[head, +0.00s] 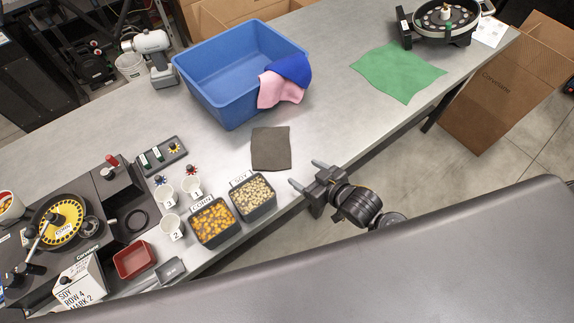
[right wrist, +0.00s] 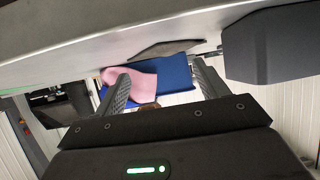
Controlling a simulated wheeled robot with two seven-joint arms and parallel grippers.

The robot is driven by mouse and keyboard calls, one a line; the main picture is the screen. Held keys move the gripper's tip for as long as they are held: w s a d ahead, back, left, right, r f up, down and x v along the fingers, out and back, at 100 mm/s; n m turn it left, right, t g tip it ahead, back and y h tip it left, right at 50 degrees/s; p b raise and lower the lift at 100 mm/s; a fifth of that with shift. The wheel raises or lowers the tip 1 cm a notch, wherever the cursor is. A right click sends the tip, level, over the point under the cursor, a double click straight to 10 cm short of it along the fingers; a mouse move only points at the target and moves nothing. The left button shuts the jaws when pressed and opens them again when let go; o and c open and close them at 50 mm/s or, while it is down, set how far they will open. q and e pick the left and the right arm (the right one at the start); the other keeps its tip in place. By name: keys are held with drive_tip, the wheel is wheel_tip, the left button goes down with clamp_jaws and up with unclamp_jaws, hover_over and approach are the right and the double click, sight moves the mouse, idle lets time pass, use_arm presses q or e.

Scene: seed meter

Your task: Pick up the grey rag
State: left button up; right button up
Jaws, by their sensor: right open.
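The grey rag (head: 270,149) lies flat on the metal table, below the blue bin in the head view. In the right wrist view a dark flat patch (right wrist: 165,48) on the table edge looks like the same rag. My right gripper (head: 306,174) is at the table's front edge, just right of and below the rag and apart from it. Its two fingers are spread, with nothing between them; they also show in the right wrist view (right wrist: 160,85). My left gripper is not in view.
A blue bin (head: 225,85) has blue (head: 290,70) and pink (head: 280,90) cloths over its rim. A green cloth (head: 398,72) lies to the right. Tubs of soy (head: 254,192) and corn (head: 213,222) stand close left of my gripper. The table between rag and green cloth is clear.

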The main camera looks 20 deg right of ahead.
sight(296, 173)
drive_tip(key=b+x, duration=0.2)
drive_tip(key=x, duration=0.2)
drive_tip(key=shift+f+b, duration=0.25)
drive_tip(key=shift+b, duration=0.05)
drive_tip(key=shift+w+a+p, duration=0.2)
drive_tip(key=shift+w+p, duration=0.15)
drive_tip(key=shift+w, duration=0.05)
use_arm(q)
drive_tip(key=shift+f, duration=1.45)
use_arm(e)
drive_tip(key=shift+x, duration=0.9)
drive_tip(key=shift+w+a+f, duration=0.1)
drive_tip(key=shift+w+f, duration=0.05)
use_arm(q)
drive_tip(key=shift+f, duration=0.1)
use_arm(e)
clamp_jaws()
